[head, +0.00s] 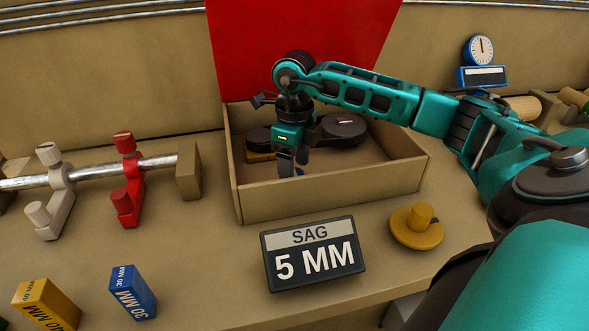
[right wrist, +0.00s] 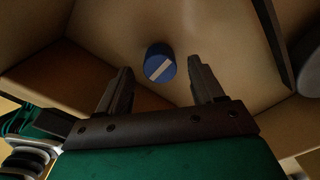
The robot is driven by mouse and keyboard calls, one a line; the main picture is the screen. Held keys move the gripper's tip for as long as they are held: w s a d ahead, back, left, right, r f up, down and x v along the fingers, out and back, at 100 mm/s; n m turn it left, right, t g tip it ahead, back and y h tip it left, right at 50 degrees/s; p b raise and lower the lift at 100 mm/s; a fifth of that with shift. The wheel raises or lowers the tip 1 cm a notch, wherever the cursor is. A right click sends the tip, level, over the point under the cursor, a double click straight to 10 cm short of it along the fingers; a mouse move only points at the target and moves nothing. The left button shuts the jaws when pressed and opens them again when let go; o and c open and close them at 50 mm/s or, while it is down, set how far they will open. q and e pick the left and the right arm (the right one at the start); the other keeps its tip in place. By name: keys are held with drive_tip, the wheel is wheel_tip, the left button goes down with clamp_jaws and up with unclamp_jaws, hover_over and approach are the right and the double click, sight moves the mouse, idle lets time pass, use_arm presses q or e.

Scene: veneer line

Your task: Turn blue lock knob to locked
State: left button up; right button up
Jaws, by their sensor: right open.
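The blue lock knob (right wrist: 160,63) shows in the right wrist view as a short round cylinder with a white stripe running diagonally across its face. It stands on the floor of the open tan box (head: 330,195). In the head view only a sliver of blue (head: 299,171) shows beside my right gripper (head: 294,165), which hides the rest. My right gripper is open, pointing down into the box. In the right wrist view its two fingers (right wrist: 162,85) are spread, with the knob just beyond and between their tips, apart from both. My left gripper is not in view.
Inside the box is a dark part with round ends (head: 343,128). A red panel (head: 300,40) stands behind. In front are a "SAG 5 MM" sign (head: 313,254), a yellow knob (head: 417,226) and a blue block (head: 133,292). A red clamp (head: 128,180) sits on a rail at left.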

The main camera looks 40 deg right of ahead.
wheel_tip(320, 180, up, 11)
drive_tip(key=shift+s+f, duration=0.1)
drive_tip(key=shift+f, duration=0.05)
idle(0.7)
